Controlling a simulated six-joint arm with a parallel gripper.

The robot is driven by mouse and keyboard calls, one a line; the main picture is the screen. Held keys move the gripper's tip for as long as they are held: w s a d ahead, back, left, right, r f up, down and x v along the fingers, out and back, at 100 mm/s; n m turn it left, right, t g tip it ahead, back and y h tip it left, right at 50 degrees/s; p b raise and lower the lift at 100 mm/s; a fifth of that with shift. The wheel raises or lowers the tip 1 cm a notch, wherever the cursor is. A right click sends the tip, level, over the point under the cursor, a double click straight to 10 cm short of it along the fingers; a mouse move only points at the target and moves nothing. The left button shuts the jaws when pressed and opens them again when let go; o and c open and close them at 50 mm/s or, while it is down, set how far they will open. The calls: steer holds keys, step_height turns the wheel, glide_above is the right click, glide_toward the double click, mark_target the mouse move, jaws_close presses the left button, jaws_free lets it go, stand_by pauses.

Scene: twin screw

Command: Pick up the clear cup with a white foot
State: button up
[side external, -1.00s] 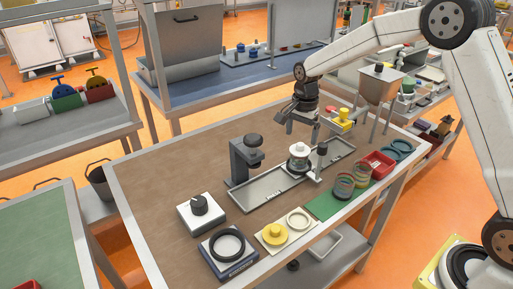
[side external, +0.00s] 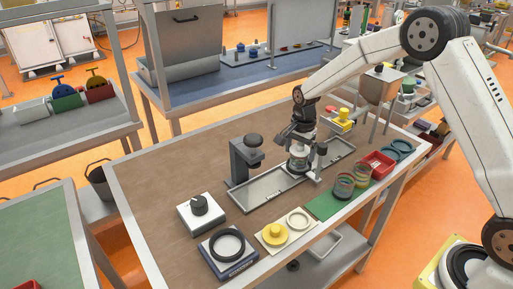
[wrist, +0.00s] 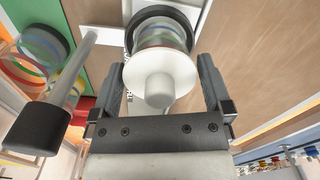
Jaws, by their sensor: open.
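The clear cup with a white foot (wrist: 160,78) stands upside down in the wrist view, its white disc and knob toward the camera. Its clear body, with coloured bands showing, reaches down to a dark ring. In the wrist view my gripper (wrist: 162,72) is open, with one finger on each side of the cup. Gaps show between the fingers and the white foot.
A black-capped post (wrist: 36,128) stands close beside the cup; it also shows in the side external view (side external: 321,150). Banded clear cups (side external: 344,187) stand on a green mat (side external: 323,206). A grey stand (side external: 240,162) rises left of the cup. A metal tray (side external: 262,190) lies below.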

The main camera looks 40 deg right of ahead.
steer(key=shift+f, duration=0.75)
steer(key=c, duration=1)
steer(key=shift+r, duration=0.1)
steer(key=shift+r, duration=4.95)
steer(key=shift+r, duration=0.1)
